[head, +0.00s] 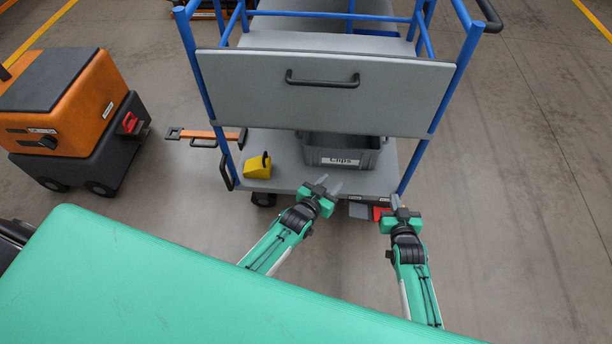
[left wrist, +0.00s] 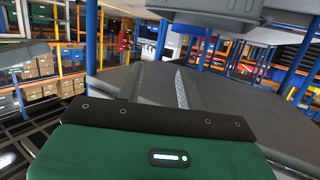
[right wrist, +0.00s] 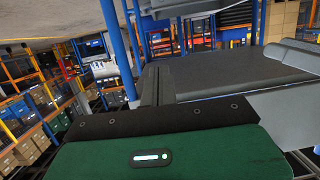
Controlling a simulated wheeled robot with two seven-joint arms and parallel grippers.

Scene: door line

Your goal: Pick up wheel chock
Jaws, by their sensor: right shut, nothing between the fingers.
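The yellow wheel chock (head: 257,166) with a dark handle on top sits on the left part of the cart's grey lower shelf (head: 287,160). My left gripper (head: 329,186) is at the shelf's front edge, to the right of the chock and apart from it. Its fingers are spread and empty; they also show apart in the left wrist view (left wrist: 158,86). My right gripper (head: 396,203) is shut and empty near the cart's front right corner. I cannot make out the chock in either wrist view.
A grey bin labelled Clips (head: 342,152) stands on the shelf right of the chock. A grey panel with a black handle (head: 322,79) hangs above, between blue posts. An orange and black machine (head: 70,112) stands left. Floor at right is clear.

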